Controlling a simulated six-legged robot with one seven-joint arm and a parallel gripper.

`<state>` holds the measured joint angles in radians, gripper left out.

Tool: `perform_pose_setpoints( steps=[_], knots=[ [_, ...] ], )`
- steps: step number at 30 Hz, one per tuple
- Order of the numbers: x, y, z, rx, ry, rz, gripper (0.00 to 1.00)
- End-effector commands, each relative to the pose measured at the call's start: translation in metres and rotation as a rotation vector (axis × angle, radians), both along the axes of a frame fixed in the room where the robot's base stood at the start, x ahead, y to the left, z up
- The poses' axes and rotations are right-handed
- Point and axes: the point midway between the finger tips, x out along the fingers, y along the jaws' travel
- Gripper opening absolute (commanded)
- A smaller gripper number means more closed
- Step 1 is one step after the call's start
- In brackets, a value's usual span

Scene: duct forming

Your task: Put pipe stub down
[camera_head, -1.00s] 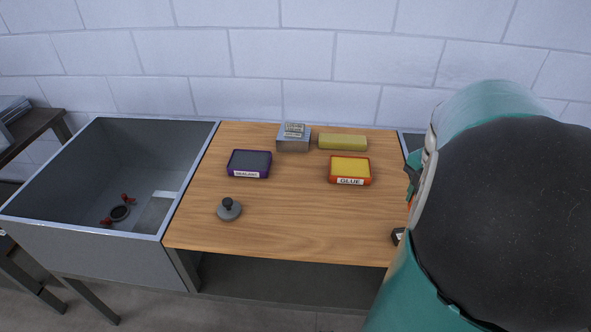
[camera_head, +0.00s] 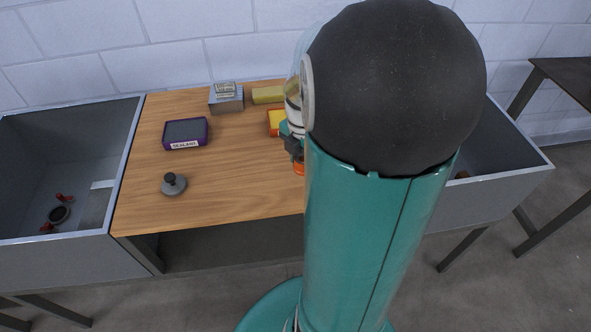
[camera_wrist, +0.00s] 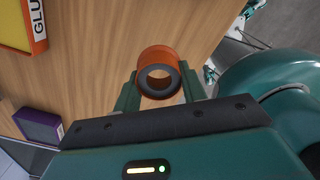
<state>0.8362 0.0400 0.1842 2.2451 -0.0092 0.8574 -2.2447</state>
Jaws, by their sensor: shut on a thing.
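My gripper (camera_wrist: 160,88) is shut on an orange pipe stub (camera_wrist: 155,54), with a green finger on each side of it in the wrist view. The stub's round open end, with a dark rim, faces the wrist camera. In the head view a small orange part of the stub (camera_head: 299,168) shows beside my arm, over the right part of the wooden worktop (camera_head: 235,170). My arm hides most of the gripper there. I cannot tell whether the stub touches the wood.
The purple sealant tray (camera_head: 186,133) and a grey knobbed disc (camera_head: 173,184) are on the left of the worktop. A grey box (camera_head: 226,99), a yellow block (camera_head: 268,95) and the partly hidden glue tray (camera_head: 275,122) are at the back. Bins flank it. Clear wood lies at the centre.

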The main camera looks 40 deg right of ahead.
Motion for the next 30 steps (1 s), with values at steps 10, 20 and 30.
perform_pose_setpoints(
  steps=[10, 20, 30],
  knots=[
    [0.012, 0.010, -0.038, 0.002, 0.002, 0.001, 0.18],
    [0.012, 0.010, -0.047, -0.001, -0.001, 0.000, 0.18],
    [0.012, 0.010, -0.050, -0.001, -0.001, 0.000, 0.63]
  ],
)
